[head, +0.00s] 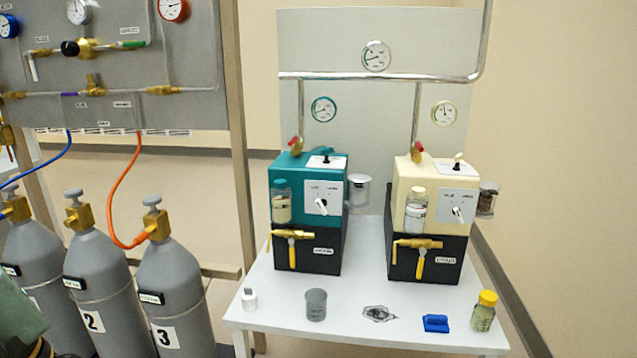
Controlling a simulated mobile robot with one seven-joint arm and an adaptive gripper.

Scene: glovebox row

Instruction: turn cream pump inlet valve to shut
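The cream pump (432,180) stands on the right of the white table, a cream box on a black base. A brass valve (425,243) sits on its black front, its body level. Its yellow lever (420,265) hangs straight down, crosswise to the body. A second valve with a red handle (417,149) sits on top, where a pipe comes down; its handle is tilted and its exact setting is too small to tell. No label in view is readable enough to say which valve is the inlet. My gripper is not in view.
A teal pump (310,190) with matching valves stands to the left. A white bottle (249,299), grey cup (316,303), blue item (435,322) and yellow-capped jar (484,311) line the table's front edge. Grey gas cylinders (175,285) and a hose panel (150,70) are at left.

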